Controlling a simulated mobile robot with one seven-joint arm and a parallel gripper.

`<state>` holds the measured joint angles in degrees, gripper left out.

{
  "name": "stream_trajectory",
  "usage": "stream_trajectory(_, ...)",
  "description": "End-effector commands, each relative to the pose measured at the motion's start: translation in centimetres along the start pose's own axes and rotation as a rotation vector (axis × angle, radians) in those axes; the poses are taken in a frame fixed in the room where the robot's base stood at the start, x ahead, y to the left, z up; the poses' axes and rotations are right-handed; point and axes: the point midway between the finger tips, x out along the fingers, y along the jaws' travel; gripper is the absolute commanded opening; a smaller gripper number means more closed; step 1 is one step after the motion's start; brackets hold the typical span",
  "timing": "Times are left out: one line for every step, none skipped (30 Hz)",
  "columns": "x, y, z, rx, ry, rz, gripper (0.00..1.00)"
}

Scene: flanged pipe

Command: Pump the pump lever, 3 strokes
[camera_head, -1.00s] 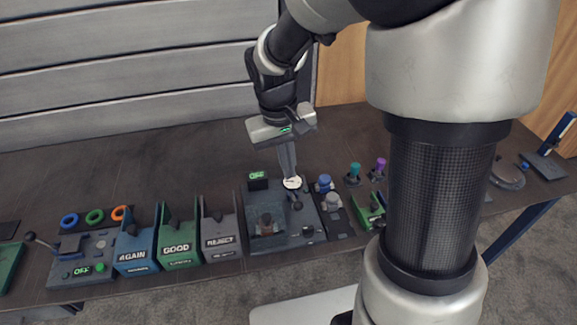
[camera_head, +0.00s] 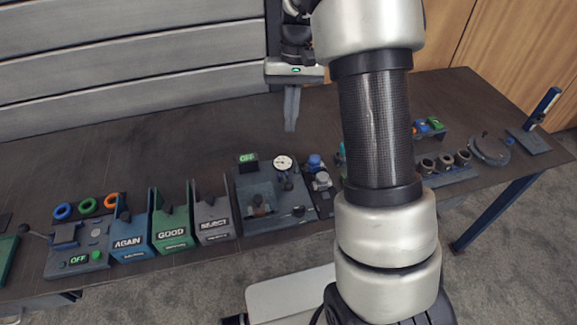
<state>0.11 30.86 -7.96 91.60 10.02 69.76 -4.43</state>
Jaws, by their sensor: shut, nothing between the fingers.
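My gripper (camera_head: 291,127) points down with its fingers together and empty. It appears above the back part of the table (camera_head: 190,151), behind the round white gauge (camera_head: 283,162). An upright lever with a blue grip (camera_head: 544,103) stands tilted on a dark base plate (camera_head: 530,141) at the far right end of the table. It looks like the pump lever and is well apart from my gripper. A short lever with a dark ball end (camera_head: 26,230) sticks out at the left of a grey station; I cannot tell its function.
Bins marked AGAIN (camera_head: 129,243), GOOD (camera_head: 172,234) and REJECT (camera_head: 213,222) stand left of the gauge station (camera_head: 272,221). Several dark cylinders and a grey ring-shaped part (camera_head: 489,150) lie on the right. My arm hides part of the table. The back of the table is mostly bare.

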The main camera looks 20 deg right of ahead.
Motion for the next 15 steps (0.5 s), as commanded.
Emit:
stream_trajectory(0.0,0.0,0.0,0.000,0.000,0.000,0.00)
stream_trajectory(0.0,0.0,0.0,0.000,0.000,0.001,0.00)
stream_trajectory(0.0,0.0,0.0,-0.001,0.000,0.001,0.00)
stream_trajectory(0.0,0.0,0.0,-0.001,0.000,0.001,0.00)
stream_trajectory(0.1,0.0,0.0,-0.001,0.000,0.001,0.00)
stream_trajectory(0.2,0.0,0.0,-0.001,0.000,0.001,0.00)
stream_trajectory(0.4,0.0,0.1,-0.001,-0.001,0.001,0.00)
stream_trajectory(0.6,0.0,0.1,-0.001,-0.001,0.001,0.00)
stream_trajectory(1.0,0.0,0.1,-0.001,-0.002,0.001,0.00)
stream_trajectory(1.4,0.0,0.1,-0.001,-0.002,0.002,0.00)
stream_trajectory(1.8,0.0,0.1,-0.001,-0.003,0.002,0.00)
stream_trajectory(2.5,0.0,0.1,-0.001,-0.003,0.002,0.00)
stream_trajectory(3.1,0.0,0.1,-0.001,-0.004,0.003,0.00)
stream_trajectory(3.8,0.0,0.1,-0.001,-0.005,0.003,0.00)
stream_trajectory(4.6,0.0,0.1,-0.001,-0.005,0.003,0.00)
